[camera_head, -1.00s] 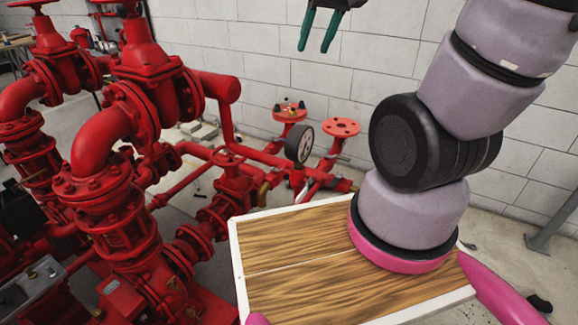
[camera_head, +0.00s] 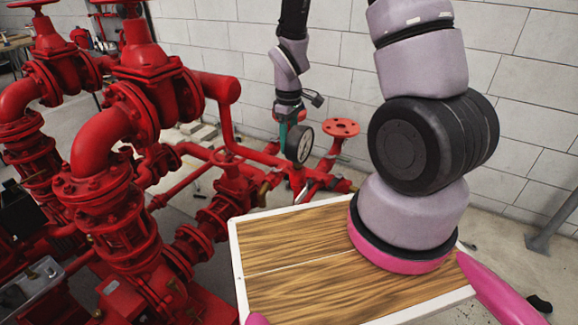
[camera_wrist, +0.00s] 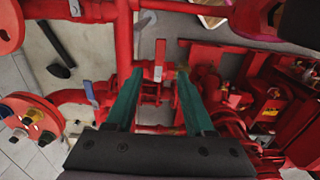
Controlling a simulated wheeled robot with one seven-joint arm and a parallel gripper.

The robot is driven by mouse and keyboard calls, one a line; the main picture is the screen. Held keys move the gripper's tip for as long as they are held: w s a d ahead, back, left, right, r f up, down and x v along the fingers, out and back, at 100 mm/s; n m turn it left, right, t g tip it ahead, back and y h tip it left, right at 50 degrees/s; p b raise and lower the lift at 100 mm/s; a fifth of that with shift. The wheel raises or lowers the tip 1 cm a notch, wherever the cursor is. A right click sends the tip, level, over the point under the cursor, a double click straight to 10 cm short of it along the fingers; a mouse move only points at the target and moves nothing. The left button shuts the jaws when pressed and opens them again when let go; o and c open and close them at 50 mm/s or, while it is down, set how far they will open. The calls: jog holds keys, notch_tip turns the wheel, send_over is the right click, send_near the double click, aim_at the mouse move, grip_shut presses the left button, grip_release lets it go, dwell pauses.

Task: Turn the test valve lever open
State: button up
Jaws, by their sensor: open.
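My gripper (camera_head: 286,128) hangs pointing down behind the pressure gauge (camera_head: 299,143), over the thin red pipework by the wall. In the wrist view my gripper (camera_wrist: 160,74) shows two teal fingers, apart and with nothing held. A small upright red lever with a pale lower end (camera_wrist: 159,60) shows between the fingertips; it may be the test valve lever, but I cannot tell for sure. Whether the fingers are level with it or above it is unclear. A grey-blue handle (camera_wrist: 90,94) lies left of the left finger. In the head view the gripper and gauge hide the lever area.
Large red pumps and valves (camera_head: 120,200) fill the left side. A red flange (camera_head: 341,128) stands right of the gauge. A flange with coloured caps (camera_wrist: 33,118) is left of the gripper in the wrist view. A wooden-topped board (camera_head: 300,290) lies in front.

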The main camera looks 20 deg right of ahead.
aim_at(283, 171)
notch_tip(283, 171, down, 9)
jog(key=shift+f, duration=0.1)
jog(key=shift+c, duration=0.3)
grip_shut()
dwell(1.3)
